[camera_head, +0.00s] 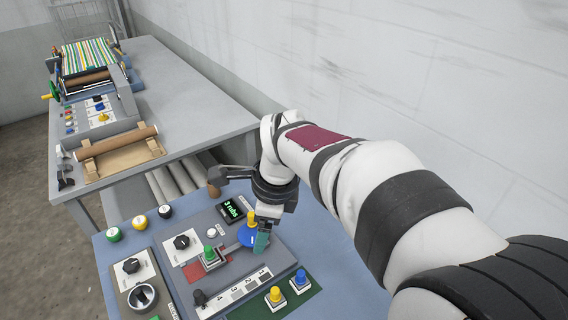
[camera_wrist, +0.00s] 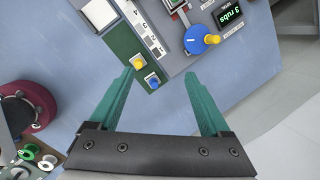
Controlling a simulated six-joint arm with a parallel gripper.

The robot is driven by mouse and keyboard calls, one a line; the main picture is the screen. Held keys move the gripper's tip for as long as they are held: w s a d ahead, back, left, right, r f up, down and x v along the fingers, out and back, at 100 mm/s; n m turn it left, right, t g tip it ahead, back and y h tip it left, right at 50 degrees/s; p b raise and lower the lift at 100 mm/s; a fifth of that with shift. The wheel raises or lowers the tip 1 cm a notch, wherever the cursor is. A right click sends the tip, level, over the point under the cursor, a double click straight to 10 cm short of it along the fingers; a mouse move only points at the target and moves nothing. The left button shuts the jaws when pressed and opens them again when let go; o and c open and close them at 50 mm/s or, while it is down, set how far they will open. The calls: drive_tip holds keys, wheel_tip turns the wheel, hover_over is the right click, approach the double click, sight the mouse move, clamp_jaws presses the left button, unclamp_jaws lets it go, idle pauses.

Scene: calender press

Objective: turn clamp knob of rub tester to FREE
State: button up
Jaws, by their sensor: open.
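The rub tester (camera_head: 240,268) is a grey unit with a display reading "3 rubs" (camera_head: 232,210). A round blue knob (camera_head: 248,236) with a yellow handle (camera_head: 251,217) sits near the display; the blue knob also shows at the top of the wrist view (camera_wrist: 196,41), with a white mark. No clamp or FREE lettering is legible, so I cannot tell for sure which knob is the clamp. My gripper (camera_wrist: 160,75) is open and empty, its teal fingers pointing toward the panel. In the head view a teal finger (camera_head: 262,243) overlaps the blue knob's right side.
A yellow button (camera_head: 275,294) and a blue button (camera_head: 300,278) stand on a green plate. A green knob (camera_head: 209,253), a black knob (camera_head: 181,241) and a silver dial (camera_head: 142,296) are to the left. A grey table (camera_head: 190,85) carries another machine behind. The bench right of the tester is clear.

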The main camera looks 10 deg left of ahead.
drive_tip(key=m+t+y, duration=0.2)
drive_tip(key=m+t, duration=0.9)
drive_tip(key=m, duration=0.5)
approach(181, 242)
drive_tip(key=shift+n, duration=0.3)
drive_tip(key=x, duration=0.7)
drive_tip(key=shift+w+a+f, duration=0.1)
drive_tip(key=shift+w+f, duration=0.05)
drive_tip(key=shift+w, duration=0.05)
drive_tip(key=shift+w+a+f, duration=0.1)
drive_tip(key=shift+w, duration=0.25)
